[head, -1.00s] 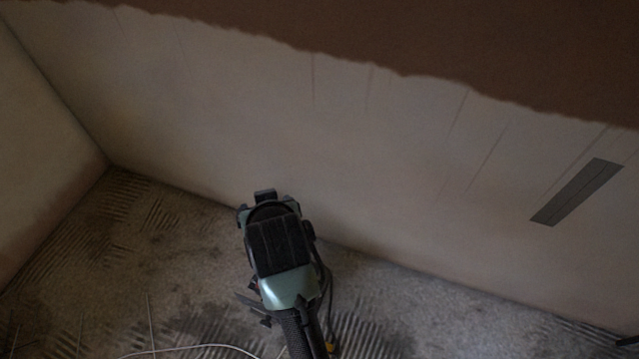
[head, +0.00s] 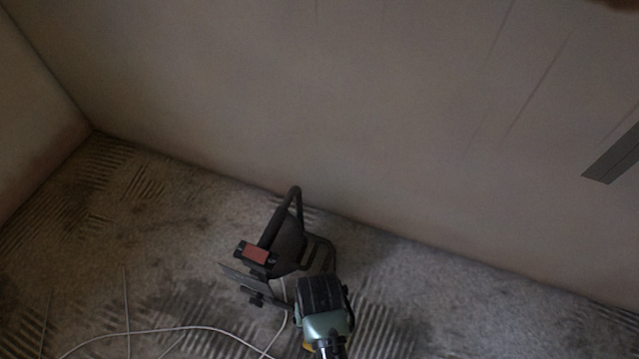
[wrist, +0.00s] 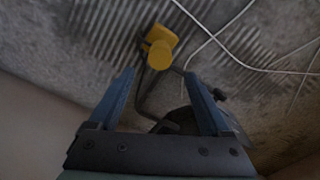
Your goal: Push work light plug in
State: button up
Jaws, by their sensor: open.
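The work light, a dark lamp on a tubular frame (head: 290,225), stands on the floor by the wall in the head view, with a reddish block on it. Part of its dark frame shows beyond my fingers in the wrist view. A yellow piece with a round end (wrist: 159,54), which looks like the plug or its socket, lies on the floor ahead of my fingertips. I cannot tell whether two parts are joined there. My gripper (wrist: 160,76) is open and empty, its blue fingers apart and short of the yellow piece. In the head view my arm hides most of the yellow piece.
A thin white cable (head: 140,331) loops across the ridged, dirty floor (head: 430,310); it also shows in the wrist view (wrist: 213,37). The plastered wall (head: 350,110) rises close behind the light. A grey strip (head: 615,158) is on the wall at right. The left floor is mostly open.

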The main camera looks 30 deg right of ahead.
notch_tip(320, 180, down, 10)
jog(key=b, duration=0.6)
jog(key=shift+r, duration=0.25)
jog(key=shift+c, duration=0.2)
grip_shut()
